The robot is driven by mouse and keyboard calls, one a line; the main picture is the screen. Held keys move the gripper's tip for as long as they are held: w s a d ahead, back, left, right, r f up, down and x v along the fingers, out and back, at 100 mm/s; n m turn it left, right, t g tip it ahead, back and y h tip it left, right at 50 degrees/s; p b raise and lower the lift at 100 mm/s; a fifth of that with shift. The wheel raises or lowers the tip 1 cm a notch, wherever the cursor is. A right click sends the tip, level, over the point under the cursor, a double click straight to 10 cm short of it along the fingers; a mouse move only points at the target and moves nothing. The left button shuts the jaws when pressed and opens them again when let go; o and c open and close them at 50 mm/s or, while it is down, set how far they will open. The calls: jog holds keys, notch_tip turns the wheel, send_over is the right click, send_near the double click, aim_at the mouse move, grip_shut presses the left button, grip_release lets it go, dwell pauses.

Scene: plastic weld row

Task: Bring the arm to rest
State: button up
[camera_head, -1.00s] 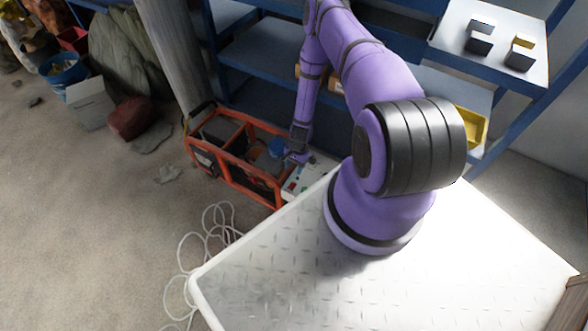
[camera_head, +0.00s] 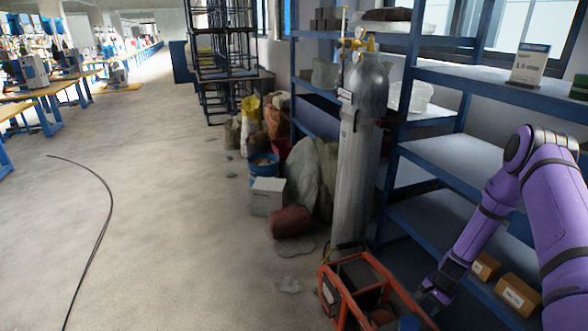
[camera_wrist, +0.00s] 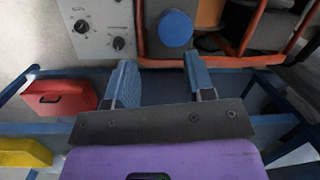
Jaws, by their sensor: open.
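My purple arm (camera_head: 480,225) reaches down at the right of the head view. My gripper (camera_head: 434,291) is at its low end, beside the orange-framed machine (camera_head: 335,300). In the wrist view my gripper (camera_wrist: 160,78) shows two blue fingers spread apart with nothing between them. A round blue cap (camera_wrist: 175,28) on the machine lies beyond the fingertips. A grey panel with knobs (camera_wrist: 98,28) is at the upper left there. I cannot tell the exact gap between the fingers and the machine.
Blue shelving (camera_head: 450,158) with small brown boxes (camera_head: 517,294) stands close to the arm. A grey gas cylinder (camera_head: 358,150) stands behind the machine. Sacks, a white box (camera_head: 267,196) and a blue bucket (camera_head: 263,163) line the wall. The floor at left is open, with a black cable (camera_head: 103,225).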

jog(key=w+a+r+n+t+h, duration=0.1)
jog(key=w+a+r+n, duration=0.1)
jog(key=r, duration=1.4)
jog(key=w+a+r+n+t, duration=0.1)
jog(key=a+r+n, duration=0.2)
jog(key=r, duration=1.4)
jog(key=s+a+r+n, duration=0.15)
jog(key=s+r, duration=0.25)
jog(key=r, duration=0.4)
jog(key=s+a+r+n, duration=0.1)
jog(key=s+a+r, duration=0.2)
jog(key=r, duration=0.5)
jog(key=s+a+r+n+t, duration=0.1)
jog(key=s+r, duration=0.3)
jog(key=s, duration=0.4)
jog(key=s+a+r+n+t, duration=0.1)
jog(key=s+a+r, duration=0.1)
jog(key=s+r, duration=0.3)
jog(key=s+a+r+n+t+h, duration=0.1)
jog(key=s+r, duration=0.3)
jog(key=s, duration=0.8)
jog(key=shift+s+a+r+n, duration=0.25)
jog(key=shift+a+n, duration=0.2)
jog(key=shift+a, duration=0.3)
jog(key=shift+w, duration=0.1)
